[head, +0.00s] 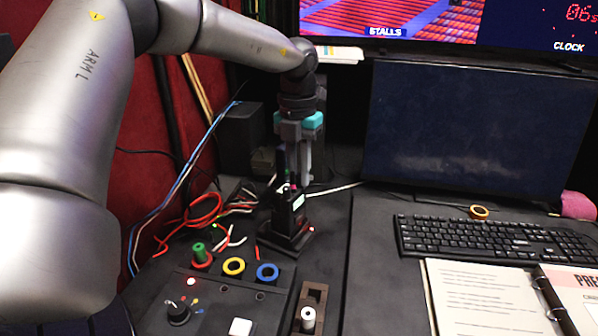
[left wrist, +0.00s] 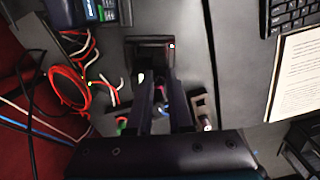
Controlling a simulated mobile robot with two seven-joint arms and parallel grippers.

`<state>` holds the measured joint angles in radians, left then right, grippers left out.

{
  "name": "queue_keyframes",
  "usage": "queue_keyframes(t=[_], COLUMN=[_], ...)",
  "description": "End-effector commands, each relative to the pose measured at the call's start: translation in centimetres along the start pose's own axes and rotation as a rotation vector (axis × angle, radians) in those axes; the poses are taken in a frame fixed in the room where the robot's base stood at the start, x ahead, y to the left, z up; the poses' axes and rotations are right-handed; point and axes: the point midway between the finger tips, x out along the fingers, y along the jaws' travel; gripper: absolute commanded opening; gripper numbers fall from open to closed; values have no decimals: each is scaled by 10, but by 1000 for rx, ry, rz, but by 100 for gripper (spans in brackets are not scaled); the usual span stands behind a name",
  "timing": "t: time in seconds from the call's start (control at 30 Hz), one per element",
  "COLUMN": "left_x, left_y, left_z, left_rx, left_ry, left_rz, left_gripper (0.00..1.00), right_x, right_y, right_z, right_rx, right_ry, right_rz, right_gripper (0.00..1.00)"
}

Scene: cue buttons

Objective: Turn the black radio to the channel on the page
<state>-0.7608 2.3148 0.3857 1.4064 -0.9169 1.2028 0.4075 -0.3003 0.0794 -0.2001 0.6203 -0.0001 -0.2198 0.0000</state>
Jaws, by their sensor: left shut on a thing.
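The black radio (head: 293,213) stands upright in a black base with a small red light, left of the desk's middle. It has a small lit screen and a dark antenna. My left gripper (head: 293,184) points down at the radio's top and is shut on its top knob, which the fingers mostly hide. In the left wrist view my left gripper (left wrist: 162,104) covers most of the radio; the base (left wrist: 150,42) shows beyond it. The page (head: 478,293) lies in an open ring binder at the lower right; its text is too small to read. My right gripper is not in view.
A button panel (head: 215,305) with yellow, blue and red rings stands in front of the radio. Beside it a tray (head: 314,296) holds a white cylinder. Loose cables (head: 205,210) lie left. A keyboard (head: 490,238) and dark monitor (head: 475,130) are right.

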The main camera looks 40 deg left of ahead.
Motion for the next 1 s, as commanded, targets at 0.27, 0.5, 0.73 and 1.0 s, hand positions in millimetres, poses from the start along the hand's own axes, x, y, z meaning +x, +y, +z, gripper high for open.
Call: queue_keyframes(t=[0.27, 0.5, 0.73, 1.0], left_x=[0, 0, 0, 0], left_y=[0, 0, 0, 0], left_z=[0, 0, 0, 0], left_rx=[203, 414, 588, 717], left_ry=[3, 8, 12, 15], left_rz=[-1, 0, -1, -2], left_gripper=[0, 0, 0, 0], right_x=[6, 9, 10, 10], right_y=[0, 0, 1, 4], right_z=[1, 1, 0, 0], right_rx=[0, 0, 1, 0], right_ry=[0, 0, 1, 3], right_rz=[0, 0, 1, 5], right_gripper=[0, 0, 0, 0])
